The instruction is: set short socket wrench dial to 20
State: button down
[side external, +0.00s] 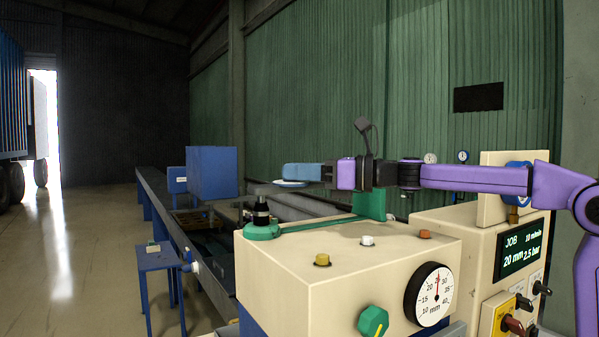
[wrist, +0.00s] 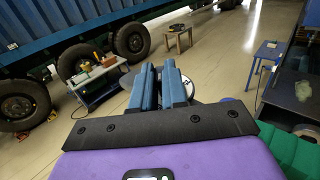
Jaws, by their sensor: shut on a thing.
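The round dial (side external: 434,295), with a white face marked in mm, sits on the front of the cream machine box (side external: 330,275). Its red needle points nearly straight up, between 20 and 30. A green knob (side external: 373,321) with a yellow mark is left of the dial. My gripper (side external: 290,171) is level above the far left of the box, away from knob and dial. In the wrist view my gripper (wrist: 160,75) is shut on a pale disc (wrist: 211,86), which shows on both sides of the blue fingers. I cannot make out a socket wrench.
A control panel (side external: 520,247) reads JOB, 20 mm, 2.5 bar, 10 m/min. Yellow, white and orange buttons (side external: 367,240) top the box. A blue box (side external: 212,172) is behind; floor at left is open.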

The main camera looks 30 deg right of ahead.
jog(key=c, duration=1.1)
grip_release()
jog(key=shift+c, duration=0.2)
jog(key=v, duration=1.7)
jog(key=shift+s, duration=0.25)
jog(key=shift+d+r, duration=0.1)
jog(key=shift+d, duration=0.05)
